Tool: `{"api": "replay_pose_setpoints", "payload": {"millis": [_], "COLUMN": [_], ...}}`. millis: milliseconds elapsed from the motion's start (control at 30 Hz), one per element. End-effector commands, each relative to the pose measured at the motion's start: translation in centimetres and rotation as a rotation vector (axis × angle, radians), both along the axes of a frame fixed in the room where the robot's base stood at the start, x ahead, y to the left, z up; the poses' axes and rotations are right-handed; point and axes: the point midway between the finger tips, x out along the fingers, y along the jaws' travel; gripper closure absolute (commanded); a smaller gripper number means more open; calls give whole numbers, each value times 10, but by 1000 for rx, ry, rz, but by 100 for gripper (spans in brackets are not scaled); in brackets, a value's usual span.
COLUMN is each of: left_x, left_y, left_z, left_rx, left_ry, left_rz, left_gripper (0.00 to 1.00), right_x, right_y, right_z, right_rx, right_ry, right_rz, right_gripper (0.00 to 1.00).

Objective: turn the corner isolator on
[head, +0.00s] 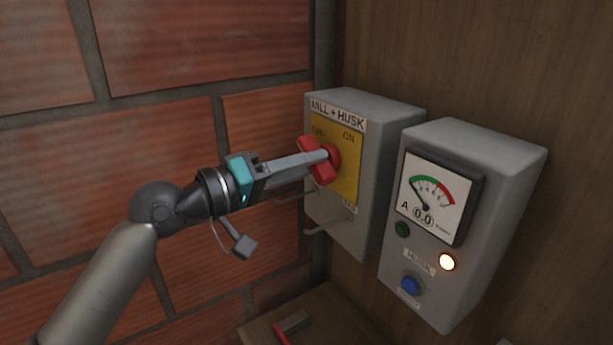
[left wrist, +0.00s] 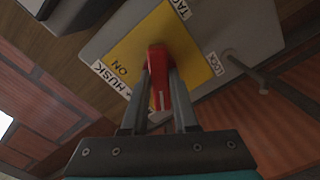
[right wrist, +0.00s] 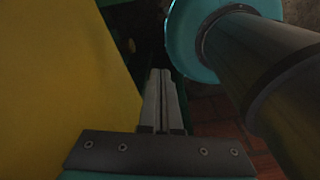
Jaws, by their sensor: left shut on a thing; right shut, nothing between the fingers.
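The corner isolator (head: 385,125) is a grey wall box labelled MILL + HUSK, with a yellow plate (head: 348,180) marked OFF at upper left and ON at upper right. Its red handle (head: 325,172) slants in the head view, its upper end toward the OFF side. My left gripper (head: 318,158) is shut on the handle. The left wrist view shows both fingers either side of the red handle (left wrist: 158,62), with the ON word beside it; OFF is not readable there. My right gripper (right wrist: 163,78) is shut and empty, away from the isolator and outside the head view.
A second grey box (head: 485,160) with a meter reading 0.0, a lit lamp (head: 447,262) and a blue button (head: 412,284) stands close right. Metal hooks (head: 330,222) stick out by the isolator. A brick wall (head: 200,60) lies left; a wooden ledge (head: 345,320) is below.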

Motion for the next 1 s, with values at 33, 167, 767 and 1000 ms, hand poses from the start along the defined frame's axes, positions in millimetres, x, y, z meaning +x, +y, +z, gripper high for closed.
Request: {"api": "replay_pose_setpoints", "payload": {"millis": [33, 167, 767, 1000], "left_x": [0, 0, 0, 0], "left_y": [0, 0, 0, 0], "left_z": [-3, -3, -3, -2], "left_rx": [29, 98, 406, 494], "left_ry": [-41, -144, -603, -735], "left_rz": [0, 0, 0, -1], "left_gripper": [100, 100, 100, 100], "right_x": [0, 0, 0, 0], "right_y": [0, 0, 0, 0], "right_z": [-8, -18, -59, -68], "right_rx": [0, 0, 0, 0], "right_ry": [0, 0, 0, 0], "right_rz": [-1, -1, -2, -2], "right_gripper": [100, 100, 100, 100]}}
